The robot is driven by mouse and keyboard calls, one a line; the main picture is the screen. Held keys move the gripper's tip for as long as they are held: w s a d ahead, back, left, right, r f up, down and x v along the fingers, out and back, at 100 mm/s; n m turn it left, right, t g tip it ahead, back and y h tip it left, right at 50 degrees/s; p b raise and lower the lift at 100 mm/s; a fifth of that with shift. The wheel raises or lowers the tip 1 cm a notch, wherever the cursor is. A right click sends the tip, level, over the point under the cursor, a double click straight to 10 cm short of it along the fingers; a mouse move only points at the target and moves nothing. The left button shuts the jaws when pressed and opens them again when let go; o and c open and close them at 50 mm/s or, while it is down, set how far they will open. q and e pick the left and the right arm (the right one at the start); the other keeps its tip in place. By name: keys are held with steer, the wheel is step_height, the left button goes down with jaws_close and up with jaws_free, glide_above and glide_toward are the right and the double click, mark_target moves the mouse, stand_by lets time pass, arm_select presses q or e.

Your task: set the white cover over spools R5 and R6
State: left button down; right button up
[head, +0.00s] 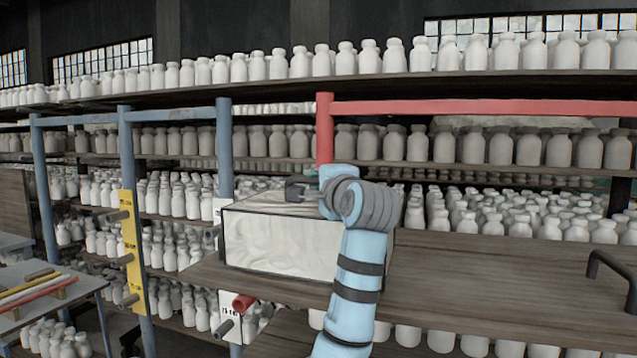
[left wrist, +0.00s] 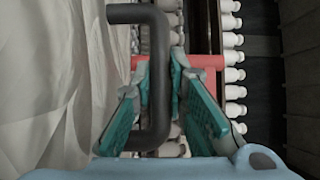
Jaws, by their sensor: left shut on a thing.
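The white cover (head: 285,245) is a box-like cover with pale, creased sides and dark edges. In the left wrist view the handle (left wrist: 158,90) passes between the green finger pads of the gripper (left wrist: 160,92), and the cover's pale side (left wrist: 60,85) fills the left. I cannot make out spools R5 and R6. My right gripper is not in view.
A yellow plate (head: 131,240) with grey pegs stands left. A red rail (head: 480,107) and a blue post (head: 224,150) are behind. The wooden board (head: 480,290) is mostly clear, with a black handle (head: 606,268) at right.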

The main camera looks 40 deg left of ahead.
mark_target(315, 218)
arm_select(q)
steer(key=c, duration=2)
jaws_free()
steer(key=shift+w+f, duration=0.25)
steer(key=o, duration=0.4)
steer(key=shift+w, duration=0.25)
steer(key=shift+s, duration=0.15)
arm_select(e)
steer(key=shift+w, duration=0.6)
arm_select(q)
steer(key=shift+r, duration=0.1)
steer(key=shift+s+d+r, duration=0.1)
steer(key=shift+d, duration=0.05)
steer(key=b+v, duration=0.1)
steer(key=v, duration=1.1)
steer(key=shift+r+b, duration=0.1)
steer(key=shift+b, duration=0.3)
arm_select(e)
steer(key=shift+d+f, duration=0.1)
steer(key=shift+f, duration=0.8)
